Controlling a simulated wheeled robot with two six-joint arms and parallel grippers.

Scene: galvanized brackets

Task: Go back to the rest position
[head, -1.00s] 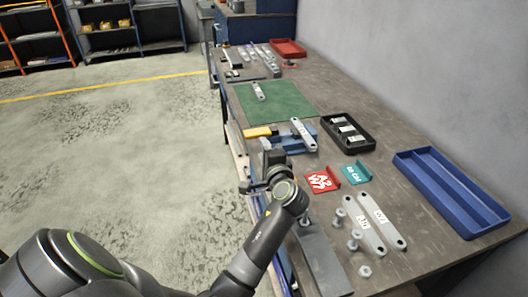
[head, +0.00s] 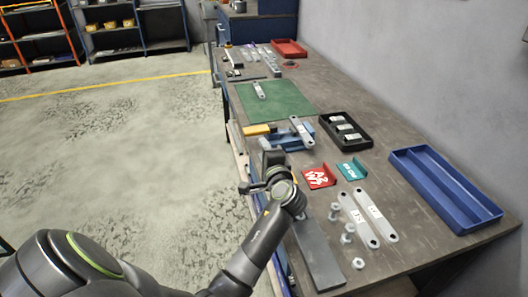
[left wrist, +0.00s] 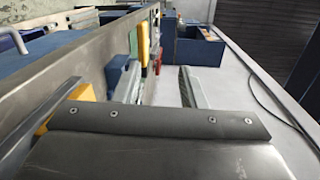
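My left arm reaches in from the lower left in the head view. Its left gripper (head: 270,162) hangs over the near left edge of the workbench (head: 395,130), just in front of the blue vise (head: 292,142). In the left wrist view the gripper (left wrist: 160,86) shows two fingers standing apart with nothing held between them, so it looks open. The fingertips are hard to make out in the head view. My right gripper is in neither view.
A grey bracket (head: 301,130) lies by the vise. Red (head: 319,177) and teal (head: 353,170) labelled holders, two brackets (head: 357,220), several bolts (head: 347,238), a black tray (head: 346,131) and a blue tray (head: 440,190) are on the bench. The floor at left is clear.

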